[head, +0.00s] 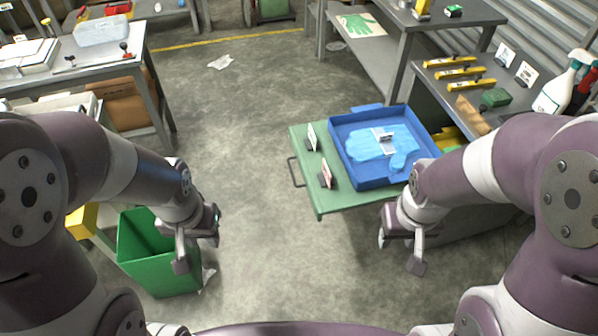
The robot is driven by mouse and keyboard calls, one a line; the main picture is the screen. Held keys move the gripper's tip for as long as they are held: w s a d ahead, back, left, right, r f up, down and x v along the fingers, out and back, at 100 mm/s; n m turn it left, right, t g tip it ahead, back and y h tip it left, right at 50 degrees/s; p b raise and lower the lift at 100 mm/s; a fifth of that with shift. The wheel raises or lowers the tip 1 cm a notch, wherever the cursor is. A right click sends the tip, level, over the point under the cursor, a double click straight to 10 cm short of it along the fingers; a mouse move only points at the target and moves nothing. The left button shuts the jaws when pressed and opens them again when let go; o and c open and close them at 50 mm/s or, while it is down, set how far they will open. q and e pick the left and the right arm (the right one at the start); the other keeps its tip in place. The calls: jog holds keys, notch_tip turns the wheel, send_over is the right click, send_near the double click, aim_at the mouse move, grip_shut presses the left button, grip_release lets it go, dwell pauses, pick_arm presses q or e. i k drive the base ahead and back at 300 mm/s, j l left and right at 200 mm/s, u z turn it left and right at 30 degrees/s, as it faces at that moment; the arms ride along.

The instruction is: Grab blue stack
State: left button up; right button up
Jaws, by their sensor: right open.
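The blue stack (362,146), light blue and glove-shaped, lies flat in a blue tray (357,180) on a green-topped cart (308,188) right of centre. A small white card or clip (383,136) sits on top of the stack. My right gripper (400,250) is open and empty, in front of the tray and nearer to me, apart from the stack. My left gripper (198,250) hangs with its fingers apart and empty, beside a green bin at the left, far from the stack.
A green bin (160,265) stands at the lower left. A grey workbench (440,80) with yellow-handled tools and spray bottles is at the right. The floor between is clear.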

aim_at(396, 142)
jog(key=z, duration=0.65)
jog(key=i+j+z, duration=0.1)
jog(key=i+z, duration=0.15)
jog(key=z, duration=0.15)
jog(key=i+j+z, duration=0.15)
jog(key=z, duration=0.2)
jog(key=i+j+z, duration=0.2)
jog(key=z, duration=0.2)
jog(key=i+j+z, duration=0.15)
jog(key=j+z, duration=0.2)
jog(key=i+j, duration=0.15)
jog(key=j, duration=0.2)
jog(key=i+j+z, duration=0.1)
jog(key=j, duration=0.2)
jog(key=i+j, duration=0.2)
jog(key=j, duration=0.15)
jog(key=i+j+z, duration=0.1)
jog(key=j, duration=0.25)
